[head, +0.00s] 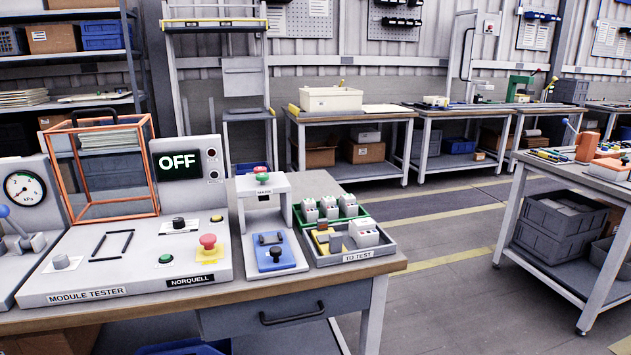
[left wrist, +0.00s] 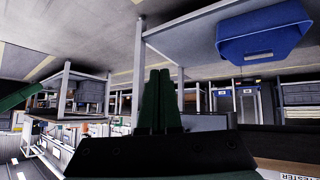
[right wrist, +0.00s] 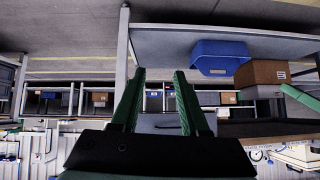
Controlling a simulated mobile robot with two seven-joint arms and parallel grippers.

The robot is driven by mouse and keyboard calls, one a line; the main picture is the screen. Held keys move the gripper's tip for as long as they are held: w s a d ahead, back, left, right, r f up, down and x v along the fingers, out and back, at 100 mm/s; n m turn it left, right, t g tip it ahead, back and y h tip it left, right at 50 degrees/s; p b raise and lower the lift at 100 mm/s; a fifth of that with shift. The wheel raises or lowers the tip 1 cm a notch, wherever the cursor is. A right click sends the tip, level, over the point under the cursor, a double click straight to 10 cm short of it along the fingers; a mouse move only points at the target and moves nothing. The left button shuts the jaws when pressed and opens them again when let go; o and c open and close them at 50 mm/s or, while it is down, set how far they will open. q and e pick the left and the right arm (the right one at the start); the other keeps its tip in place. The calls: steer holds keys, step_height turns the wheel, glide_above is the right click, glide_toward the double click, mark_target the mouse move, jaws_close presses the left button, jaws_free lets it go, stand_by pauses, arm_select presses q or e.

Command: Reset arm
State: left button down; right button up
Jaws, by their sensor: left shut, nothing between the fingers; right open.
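My arms and grippers do not show in the head view. In the left wrist view my left gripper (left wrist: 159,80) has its two green fingers together with nothing between them. In the right wrist view my right gripper (right wrist: 158,75) has its green fingers apart, and the gap is empty. Both wrist views appear upside down, with the floor at the top. Neither gripper touches anything that I can see. The module tester (head: 130,260) on the bench has a display (head: 180,162) reading OFF.
A marking press (head: 266,186) and a grey TO TEST tray (head: 347,257) stand right of the tester. A green-edged tray of modules (head: 330,210) is behind. A drawer (head: 290,305) is under the bench top. A blue bin (right wrist: 218,58) sits below a bench.

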arm_select(q)
step_height(320, 180, up, 14)
steer(key=s+a+p, duration=0.1)
steer(key=a+p, duration=0.1)
steer(key=p, duration=1.4)
steer(key=shift+a+f+n+y, duration=0.15)
steer(key=shift+f+n+y, duration=0.15)
steer(key=shift+y, duration=0.1)
arm_select(e)
step_height(320, 180, up, 13)
steer(key=s+d, duration=0.1)
steer(key=d, duration=0.1)
steer(key=shift+d+r+m+h, duration=0.15)
steer(key=shift+d+m+h, duration=0.15)
steer(key=shift+h, duration=0.1)
